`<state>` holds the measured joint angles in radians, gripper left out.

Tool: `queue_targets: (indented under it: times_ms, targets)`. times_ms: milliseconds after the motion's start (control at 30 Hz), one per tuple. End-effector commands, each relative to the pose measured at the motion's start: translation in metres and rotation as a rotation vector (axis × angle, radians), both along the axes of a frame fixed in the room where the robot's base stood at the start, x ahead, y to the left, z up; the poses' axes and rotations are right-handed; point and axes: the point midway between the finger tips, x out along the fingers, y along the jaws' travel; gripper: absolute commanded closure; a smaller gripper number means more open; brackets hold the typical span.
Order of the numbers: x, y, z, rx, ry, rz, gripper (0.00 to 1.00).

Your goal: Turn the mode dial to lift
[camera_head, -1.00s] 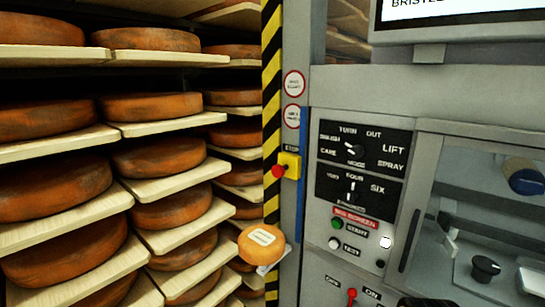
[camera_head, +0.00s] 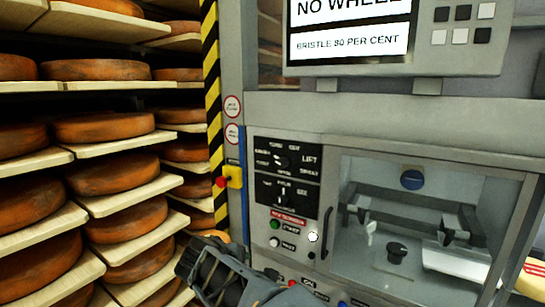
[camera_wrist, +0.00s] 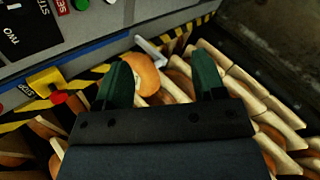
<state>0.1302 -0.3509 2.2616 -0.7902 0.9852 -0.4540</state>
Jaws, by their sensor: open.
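The mode dial (camera_head: 282,161) is a dark knob on the upper black label plate of the grey machine. Its white mark points up and left, towards the brush side. The LIFT label (camera_head: 309,159) is to the right of the knob. My gripper (camera_wrist: 163,82) is open and empty, with two green fingers apart in the wrist view. In the head view my gripper is at the bottom, below and left of the dial and well apart from it. The mode dial does not show in the wrist view.
A second dial (camera_head: 283,193) is just below, with a green button (camera_head: 275,224) under it. A red stop button on a yellow box (camera_head: 233,177) is at the left. Cheese shelves (camera_head: 120,190) fill the left. A screen (camera_head: 350,30) reads NO WHEEL.

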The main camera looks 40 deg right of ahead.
Motion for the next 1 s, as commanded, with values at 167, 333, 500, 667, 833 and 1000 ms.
queue_targets:
  times_ms: [167, 333, 500, 667, 833, 1000]
  targets:
    - [0.034, -0.066, 0.084, -0.458, 0.277, 0.186, 0.37]
    - [0.060, -0.101, 0.143, -0.775, 0.514, 0.278, 0.37]
    - [0.075, -0.116, 0.175, -0.950, 0.663, 0.312, 0.37]
    - [0.082, -0.131, 0.186, -1.006, 0.715, 0.320, 0.37]
    - [0.089, -0.159, 0.187, -1.009, 0.720, 0.320, 0.37]
    - [0.097, -0.192, 0.188, -1.008, 0.719, 0.321, 0.37]
